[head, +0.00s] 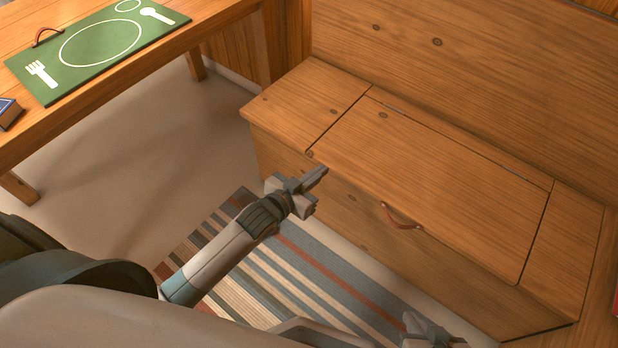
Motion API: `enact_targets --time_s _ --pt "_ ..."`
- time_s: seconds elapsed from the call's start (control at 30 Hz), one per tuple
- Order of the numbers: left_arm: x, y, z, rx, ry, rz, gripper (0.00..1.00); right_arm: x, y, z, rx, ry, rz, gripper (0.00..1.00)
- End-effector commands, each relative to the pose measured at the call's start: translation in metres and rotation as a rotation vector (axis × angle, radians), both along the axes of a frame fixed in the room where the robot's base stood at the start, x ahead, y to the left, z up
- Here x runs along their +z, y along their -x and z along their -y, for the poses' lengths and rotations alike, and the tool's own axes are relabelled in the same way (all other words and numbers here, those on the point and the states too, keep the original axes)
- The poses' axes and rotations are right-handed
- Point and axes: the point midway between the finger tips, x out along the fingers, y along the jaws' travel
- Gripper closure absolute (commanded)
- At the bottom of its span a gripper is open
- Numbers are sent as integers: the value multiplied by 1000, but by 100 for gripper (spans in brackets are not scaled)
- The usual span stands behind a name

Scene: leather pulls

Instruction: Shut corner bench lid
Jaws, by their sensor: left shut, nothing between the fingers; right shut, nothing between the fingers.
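The wooden corner bench (292,100) stands along the wall at the right. Its lid (440,165) lies flat, level with the bench top, with thin dark seams around it. A brown leather pull (400,218) hangs at the lid's front edge. My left gripper (322,173) is shut and empty, in front of the bench near the lid's front left corner; I cannot tell whether it touches the bench. My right gripper (425,325) is shut and empty at the bottom edge, partly cut off, below the pull and apart from it.
A wooden table (100,88) at upper left holds a green board (75,70) with a leather pull and a blue book (8,112). A striped rug (290,275) lies before the bench. Open floor (150,150) lies between table and bench. A high wooden back (500,60) rises behind the lid.

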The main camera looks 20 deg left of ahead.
Motion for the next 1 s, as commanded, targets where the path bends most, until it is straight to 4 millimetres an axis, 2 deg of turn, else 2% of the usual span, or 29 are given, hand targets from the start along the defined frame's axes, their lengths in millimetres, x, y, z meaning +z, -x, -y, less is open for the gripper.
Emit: enact_targets --time_s 0.1,0.33,1.0 --pt "5 19 -6 0 -1 -1 100 0 1 4 -2 11 -15 100" --pt "10 36 -12 0 0 1 100 -2 3 7 -4 24 -33 100" --pt "10 39 -13 1 -1 -1 100 -2 5 7 -2 24 -35 100"
